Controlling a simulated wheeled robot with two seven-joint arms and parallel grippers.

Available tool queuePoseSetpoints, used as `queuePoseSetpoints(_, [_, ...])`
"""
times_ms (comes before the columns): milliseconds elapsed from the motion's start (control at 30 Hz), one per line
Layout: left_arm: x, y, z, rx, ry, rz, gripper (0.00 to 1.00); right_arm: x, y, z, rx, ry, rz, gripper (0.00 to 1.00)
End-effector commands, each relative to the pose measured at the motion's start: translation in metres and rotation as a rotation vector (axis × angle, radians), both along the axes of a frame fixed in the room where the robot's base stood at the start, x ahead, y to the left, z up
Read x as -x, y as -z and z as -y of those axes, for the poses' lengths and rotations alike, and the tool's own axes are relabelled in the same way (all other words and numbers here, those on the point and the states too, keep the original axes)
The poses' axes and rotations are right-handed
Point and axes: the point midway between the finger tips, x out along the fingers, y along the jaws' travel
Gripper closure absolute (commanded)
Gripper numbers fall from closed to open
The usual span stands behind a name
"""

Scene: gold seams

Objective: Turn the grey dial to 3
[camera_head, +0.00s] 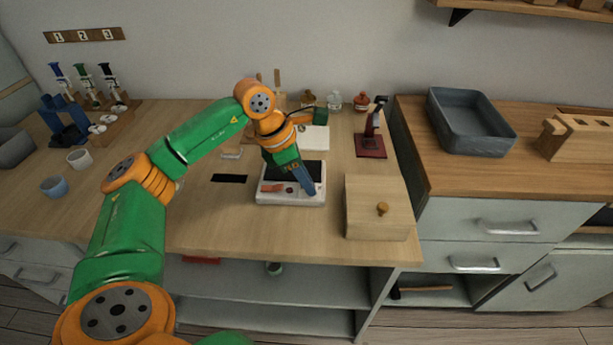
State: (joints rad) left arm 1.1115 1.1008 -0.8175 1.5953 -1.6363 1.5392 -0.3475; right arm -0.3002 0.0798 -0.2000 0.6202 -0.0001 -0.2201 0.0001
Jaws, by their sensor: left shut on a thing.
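A white appliance (290,198) with a dark top plate stands near the front middle of the wooden table. A small red mark or part (271,188) shows on its front left. My left gripper (308,190) points down at the front right of the appliance. Its fingers are shut at the spot where the grey dial sits. The fingers hide the dial, so its pointer and setting cannot be read. My right gripper is not in view.
A wooden box with a knob (376,208) stands close to the right of the appliance. A dark red stand (370,146) is behind it. A black strip (230,178) lies to the left. A grey tray (470,122) rests on the right counter.

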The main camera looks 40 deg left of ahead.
Motion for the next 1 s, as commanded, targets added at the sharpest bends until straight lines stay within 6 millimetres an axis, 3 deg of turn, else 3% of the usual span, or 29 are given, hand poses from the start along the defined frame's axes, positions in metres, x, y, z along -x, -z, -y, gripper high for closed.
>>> queuePoseSetpoints(500, [-0.004, -0.003, -0.002, 0.002, 0.485, 0.0, 1.0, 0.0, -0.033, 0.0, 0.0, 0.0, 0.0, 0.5])
queuePoseSetpoints(1000, [-0.008, 0.0, -0.002, -0.001, 0.934, 0.001, 1.0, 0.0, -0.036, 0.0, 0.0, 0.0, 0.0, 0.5])
